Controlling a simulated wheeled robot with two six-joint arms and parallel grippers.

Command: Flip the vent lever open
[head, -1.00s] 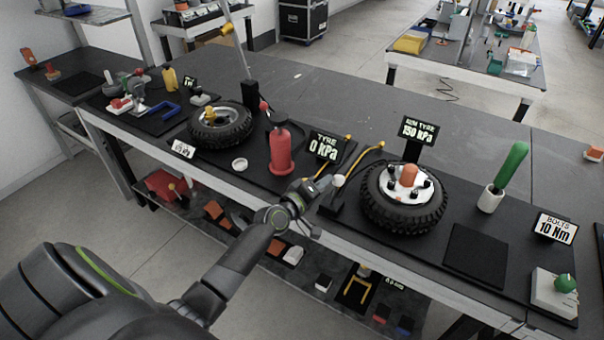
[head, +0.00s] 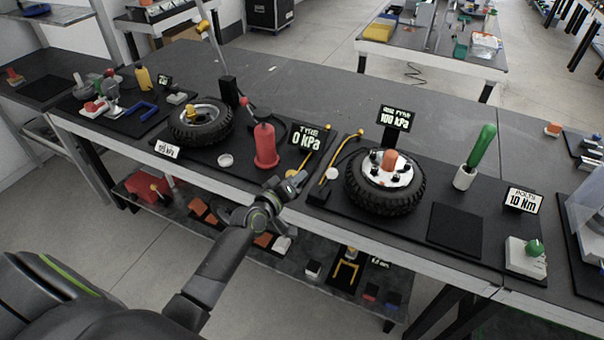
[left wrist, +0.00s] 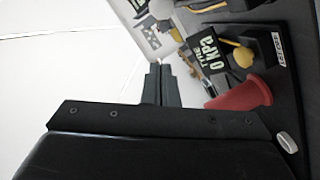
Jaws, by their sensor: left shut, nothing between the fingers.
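The likely vent lever is a small white knob (head: 332,173) above a black block (head: 319,194), left of the wheel. A curved yellow tube (head: 345,147) rises beside it. I cannot tell the lever's exact position. The wheel (head: 385,184) has a white hub with an orange centre; the sign (head: 394,117) above it reads 100 kPa. My left gripper (head: 298,181) is left of the knob, apparently apart from it, over the front bench edge. In the left wrist view its fingers (left wrist: 159,85) are shut and empty. My right gripper is not in view.
A red pump (head: 265,146) and a 0 kPa sign (head: 305,137) stand just behind my left gripper. Another wheel (head: 200,122) is further left. A green-handled tool (head: 480,147) stands right of the near wheel. The bench behind is mostly clear.

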